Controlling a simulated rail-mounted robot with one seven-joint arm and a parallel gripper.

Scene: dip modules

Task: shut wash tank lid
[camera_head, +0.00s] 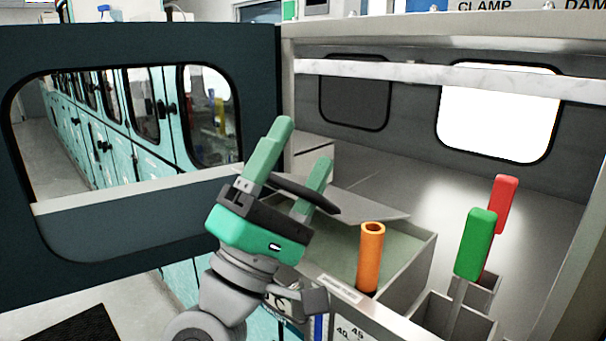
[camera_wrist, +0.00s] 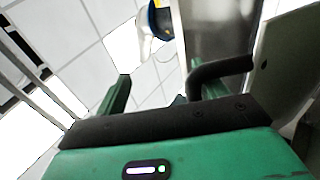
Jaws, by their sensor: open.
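The wash tank (camera_head: 427,262) is a grey box with a pale green inside and a label on its front edge. Its lid (camera_head: 375,198) is a thin grey plate that stands raised at the tank's back left, leaving much of the tank open. A black curved bar (camera_head: 303,193), which looks like the lid's handle, runs beside the lid; it also shows in the wrist view (camera_wrist: 222,68). My gripper (camera_head: 304,145) is open, its green fingers pointing up near the bar. The bar passes by one finger in the wrist view; contact cannot be told.
An orange hollow cylinder (camera_head: 370,258) stands upright at the tank's front. Green (camera_head: 475,242) and red (camera_head: 503,205) handles rise from narrow bins at the right. A dark door with a window (camera_head: 262,85) stands open at the left. A pale bar (camera_head: 400,70) crosses above the tank.

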